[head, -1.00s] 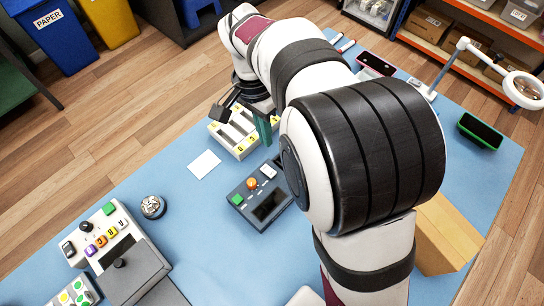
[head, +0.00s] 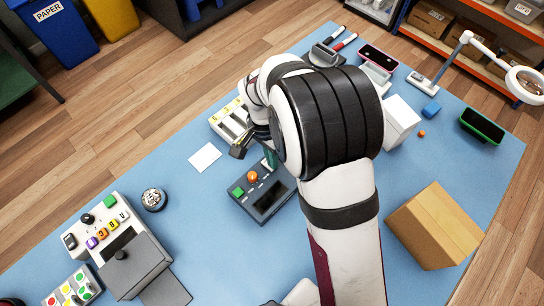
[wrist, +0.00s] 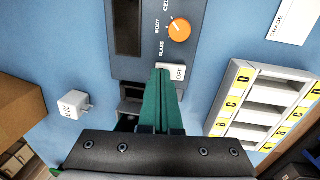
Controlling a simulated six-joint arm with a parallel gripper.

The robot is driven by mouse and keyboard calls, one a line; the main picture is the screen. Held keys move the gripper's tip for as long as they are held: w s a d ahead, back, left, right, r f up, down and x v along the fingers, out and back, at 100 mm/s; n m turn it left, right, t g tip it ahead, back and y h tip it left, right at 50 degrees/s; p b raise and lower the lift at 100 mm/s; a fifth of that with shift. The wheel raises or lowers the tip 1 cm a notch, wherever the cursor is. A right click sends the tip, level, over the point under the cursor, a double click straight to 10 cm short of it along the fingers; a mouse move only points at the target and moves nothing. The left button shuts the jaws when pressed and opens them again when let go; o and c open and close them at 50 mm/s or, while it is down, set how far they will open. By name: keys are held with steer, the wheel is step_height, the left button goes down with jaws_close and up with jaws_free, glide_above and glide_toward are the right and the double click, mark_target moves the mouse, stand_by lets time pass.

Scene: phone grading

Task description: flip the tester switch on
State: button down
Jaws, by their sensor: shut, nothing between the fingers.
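The tester (head: 266,205) is a dark grey box on the blue mat, with a green button, an orange knob (head: 252,177) and a dark window. In the wrist view the tester (wrist: 140,66) shows its orange knob (wrist: 179,30) beside a dial marked GLASS, BODY and a partly cut-off word. My gripper also shows in the head view (head: 271,160).
A grading rack (wrist: 233,98) with yellow lettered labels stands close beside my gripper. A white card (head: 205,157), a bell (head: 153,199) and a button console (head: 143,262) lie left of the tester. A cardboard box (head: 435,225) stands at right.

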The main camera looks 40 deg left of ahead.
steer(key=shift+d+f, duration=0.15)
steer(key=shift+f, duration=0.1)
steer(key=shift+a+r, duration=0.15)
steer(key=shift+a, duration=0.7)
step_height(320, 180, up, 14)
steer(key=a, duration=0.2)
stand_by(0.3)
